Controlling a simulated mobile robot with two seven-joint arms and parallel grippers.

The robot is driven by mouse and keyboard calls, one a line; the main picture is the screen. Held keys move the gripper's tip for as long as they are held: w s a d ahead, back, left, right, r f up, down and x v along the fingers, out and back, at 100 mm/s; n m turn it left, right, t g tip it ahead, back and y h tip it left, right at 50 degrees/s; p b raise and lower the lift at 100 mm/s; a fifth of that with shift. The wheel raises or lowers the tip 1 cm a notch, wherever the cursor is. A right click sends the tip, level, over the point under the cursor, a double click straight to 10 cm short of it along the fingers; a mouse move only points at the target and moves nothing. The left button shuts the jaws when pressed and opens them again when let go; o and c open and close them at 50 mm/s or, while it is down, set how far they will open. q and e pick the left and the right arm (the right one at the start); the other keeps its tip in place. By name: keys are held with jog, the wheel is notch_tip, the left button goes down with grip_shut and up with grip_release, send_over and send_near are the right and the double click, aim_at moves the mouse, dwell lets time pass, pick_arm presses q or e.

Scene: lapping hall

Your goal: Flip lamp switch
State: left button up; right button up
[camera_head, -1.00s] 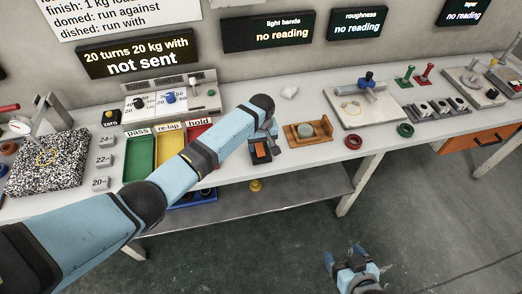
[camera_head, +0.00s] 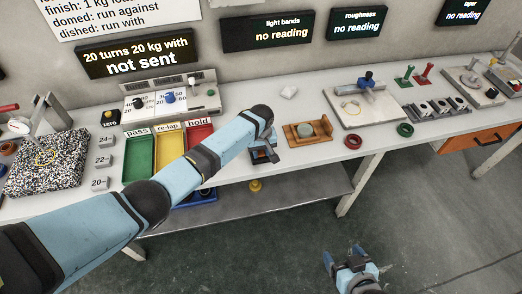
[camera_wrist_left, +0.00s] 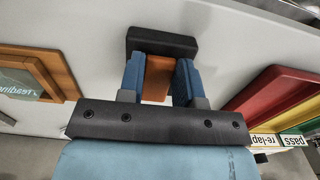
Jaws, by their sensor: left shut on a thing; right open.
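The lamp switch shows as a dark block with an orange-brown part (camera_wrist_left: 157,80) in the left wrist view. Its dark body (camera_wrist_left: 162,42) lies just beyond the fingertips. My left gripper (camera_wrist_left: 158,68) has a blue finger on each side of the orange part and is shut on it. In the head view the switch (camera_head: 262,157) stands near the bench's front edge, partly hidden by my left gripper (camera_head: 264,146). My right gripper (camera_head: 349,260) is open and empty, low over the floor in front of the bench.
A wooden tray (camera_head: 294,140) with a round disc stands just right of the switch. Green (camera_head: 139,160), yellow and red (camera_head: 204,135) bins stand to the left. Red and green rings lie further right. The bench (camera_head: 260,185) has bare surface around the switch.

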pick_arm(q)
jog(key=shift+w+r+g, duration=0.15)
jog(key=shift+w+g, duration=0.05)
jog(key=shift+g, duration=0.5)
jog(key=shift+w+a+g+h+b, duration=0.1)
jog(key=shift+w+g+h+b, duration=0.05)
jog(key=shift+g+h+b, duration=0.45)
jog(key=shift+r+g+b, duration=0.15)
jog(key=shift+g+b, duration=0.15)
jog(key=shift+g, duration=0.2)
jog(key=o, duration=0.9)
jog(key=v, duration=1.4)
